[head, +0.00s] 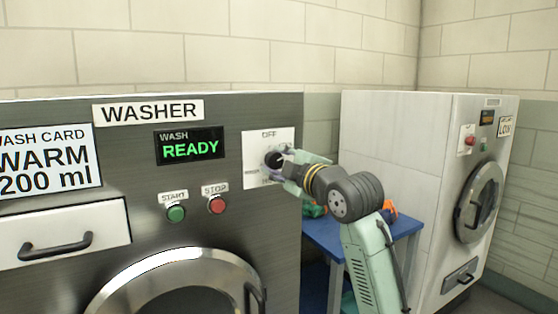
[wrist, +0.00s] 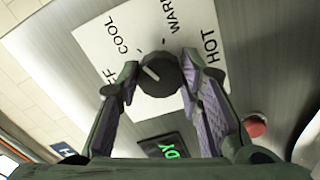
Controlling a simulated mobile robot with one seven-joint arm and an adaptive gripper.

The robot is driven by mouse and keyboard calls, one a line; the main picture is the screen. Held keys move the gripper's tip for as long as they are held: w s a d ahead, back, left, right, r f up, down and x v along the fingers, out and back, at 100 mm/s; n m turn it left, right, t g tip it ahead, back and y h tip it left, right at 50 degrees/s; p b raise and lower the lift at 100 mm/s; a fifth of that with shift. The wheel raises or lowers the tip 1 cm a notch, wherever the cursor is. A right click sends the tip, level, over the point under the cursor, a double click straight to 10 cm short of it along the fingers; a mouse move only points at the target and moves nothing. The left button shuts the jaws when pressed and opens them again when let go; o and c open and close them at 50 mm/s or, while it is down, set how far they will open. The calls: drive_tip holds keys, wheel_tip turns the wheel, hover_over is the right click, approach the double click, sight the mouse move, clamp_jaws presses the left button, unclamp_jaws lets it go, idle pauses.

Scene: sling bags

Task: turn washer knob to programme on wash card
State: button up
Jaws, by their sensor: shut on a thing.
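The washer knob (wrist: 160,80) is round and black with a white pointer line, on a white dial plate (wrist: 93,40) marked OFF, COOL, WARM and HOT. In the wrist view the pointer aims left and slightly up, between the OFF and COOL labels. My gripper (wrist: 159,70) is shut on the knob, one finger on each side. In the head view my gripper (head: 281,162) covers part of the dial plate (head: 254,142). The wash card (head: 45,160) reads WARM and 200 ml, its left edge cut off.
The washer display (head: 190,147) reads WASH READY. A green START button (head: 176,213) and a red STOP button (head: 216,205) sit below it, left of the dial. A blue table (head: 326,236) with items stands beside the washer, and a white machine (head: 390,130) stands at right.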

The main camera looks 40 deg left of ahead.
drive_tip(key=m+p, duration=0.1)
drive_tip(key=m, duration=0.4)
drive_tip(key=shift+m, duration=0.3)
drive_tip(key=shift+m+p, duration=0.9)
drive_tip(key=shift+m, duration=1.4)
drive_tip(key=shift+f, duration=0.1)
drive_tip(key=o, duration=1.2)
drive_tip(key=shift+c, duration=0.2)
drive_tip(key=v, duration=1.2)
drive_tip(key=shift+s, duration=0.1)
